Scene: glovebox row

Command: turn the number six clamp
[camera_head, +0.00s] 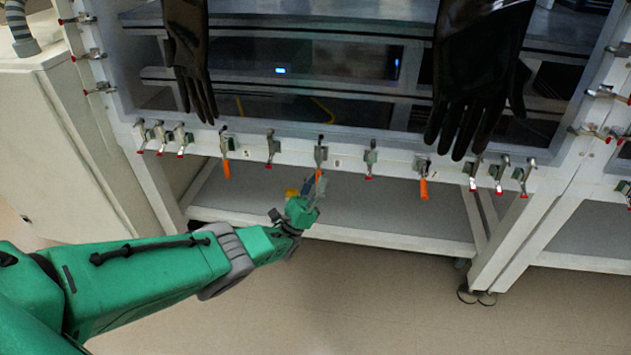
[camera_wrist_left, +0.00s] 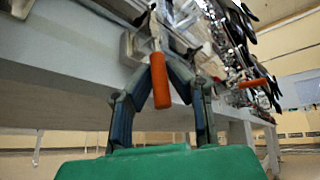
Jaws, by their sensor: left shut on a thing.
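The clamp (camera_head: 321,153) in the middle of the row on the white glovebox frame has an orange handle (camera_head: 319,175) hanging down. My left gripper (camera_head: 308,192) reaches up to it from below. In the left wrist view the orange handle (camera_wrist_left: 160,80) lies between the two fingers of my left gripper (camera_wrist_left: 163,68), which are shut on it. The gripper partly hides the handle's lower end in the head view. Number labels are too small to read. My right gripper is not in view.
Neighbouring clamps (camera_head: 272,148) and (camera_head: 370,158) stand close on both sides. Other orange handles (camera_head: 226,169) hang along the row. Black gloves (camera_head: 480,80) hang above the rail. A grey shelf (camera_head: 390,218) lies below, with open floor in front.

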